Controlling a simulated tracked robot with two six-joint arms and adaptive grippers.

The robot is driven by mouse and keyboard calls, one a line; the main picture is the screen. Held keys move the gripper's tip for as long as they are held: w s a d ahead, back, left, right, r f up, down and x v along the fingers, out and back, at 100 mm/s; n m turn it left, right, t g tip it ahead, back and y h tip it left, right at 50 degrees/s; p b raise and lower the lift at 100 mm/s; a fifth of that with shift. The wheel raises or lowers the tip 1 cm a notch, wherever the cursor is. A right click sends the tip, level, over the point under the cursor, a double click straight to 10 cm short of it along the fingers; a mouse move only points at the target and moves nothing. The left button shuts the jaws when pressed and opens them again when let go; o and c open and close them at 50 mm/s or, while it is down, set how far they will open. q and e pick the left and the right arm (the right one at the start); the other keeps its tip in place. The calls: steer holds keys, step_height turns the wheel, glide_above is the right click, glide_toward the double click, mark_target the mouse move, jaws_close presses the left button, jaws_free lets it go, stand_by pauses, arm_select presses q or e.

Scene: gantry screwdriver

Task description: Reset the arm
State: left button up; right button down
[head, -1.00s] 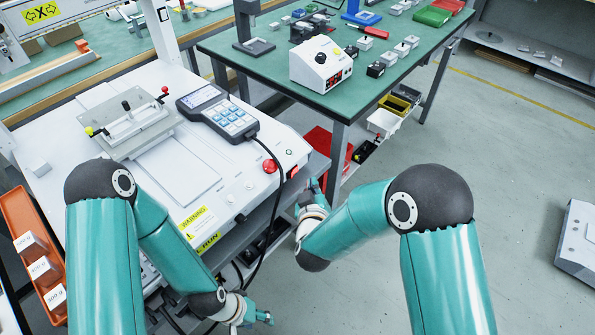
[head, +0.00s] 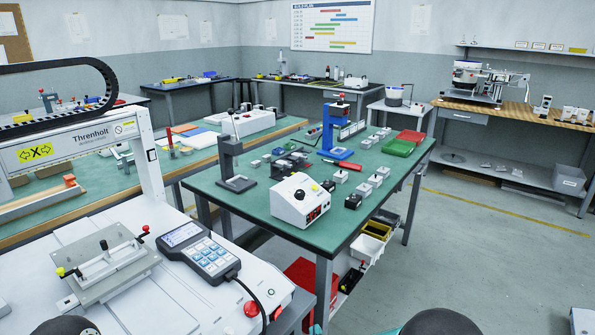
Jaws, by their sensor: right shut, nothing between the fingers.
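My right gripper (head: 316,329) barely shows at the bottom edge, just right of the white gantry machine's front corner. Only its teal fingertips are in view; they are shut and hold nothing. The black elbow of my right arm (head: 445,323) shows at the bottom right. The elbow of my left arm (head: 66,326) shows at the bottom left. My left gripper is out of view.
The gantry machine (head: 215,300) fills the lower left, with a clamp fixture (head: 108,265), a keypad pendant (head: 203,252) and a red stop button (head: 251,308). A green workbench (head: 255,212) with instruments stands beyond. Floor (head: 480,260) at right is clear.

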steer(key=d+f+m+g+h, duration=0.15)
steer(key=d+f, duration=0.25)
steer(key=d, duration=0.5)
steer(key=s+d+f+m+g+y, duration=0.35)
steer(key=s+f+g, duration=0.45)
steer(key=s+f, duration=0.75)
steer(key=s+a+m+g+y, duration=0.2)
steer(key=s+a+g, duration=0.2)
steer(key=s, duration=0.7)
step_height(320, 180, up, 20)
steer(key=s+p, duration=0.1)
steer(key=p, duration=1.9)
steer(key=shift+m, duration=0.3)
steer(key=shift+d, duration=0.1)
